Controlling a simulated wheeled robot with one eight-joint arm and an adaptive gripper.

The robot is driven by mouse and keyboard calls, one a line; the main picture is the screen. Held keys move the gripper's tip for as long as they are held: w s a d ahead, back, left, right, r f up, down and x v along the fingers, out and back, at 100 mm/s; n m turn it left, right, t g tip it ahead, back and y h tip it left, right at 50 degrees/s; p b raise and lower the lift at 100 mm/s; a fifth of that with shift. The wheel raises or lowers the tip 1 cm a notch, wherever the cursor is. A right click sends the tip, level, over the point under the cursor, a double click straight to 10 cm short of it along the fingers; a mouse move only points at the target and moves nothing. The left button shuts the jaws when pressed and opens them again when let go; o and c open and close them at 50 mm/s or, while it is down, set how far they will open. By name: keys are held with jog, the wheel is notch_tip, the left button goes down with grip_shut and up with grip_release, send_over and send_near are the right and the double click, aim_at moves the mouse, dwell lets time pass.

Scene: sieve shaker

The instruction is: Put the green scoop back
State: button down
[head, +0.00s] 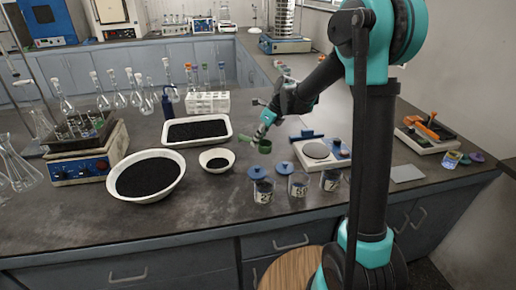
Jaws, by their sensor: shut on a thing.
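The green scoop (265,147) is small in the head view, above the bench right of the small white bowl. Its cup hangs at the lower end of my gripper (261,133), which reaches down and left from my teal and black arm. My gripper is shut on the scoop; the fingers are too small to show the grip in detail. The scoop looks clear of the bench, but its height is hard to tell. I cannot see whether its cup holds anything.
A white tray (166,138), a large white basin (122,196) and a small white bowl (204,165) hold dark grains. Numbered beakers (263,196) and blue lids (256,172) stand in front. A balance (318,149) is to the right, a tube rack (190,104) behind.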

aim_at(261, 143)
jog(key=shift+f, duration=1.95)
jog(key=c, duration=1.4)
grip_release()
jog(key=v, duration=1.2)
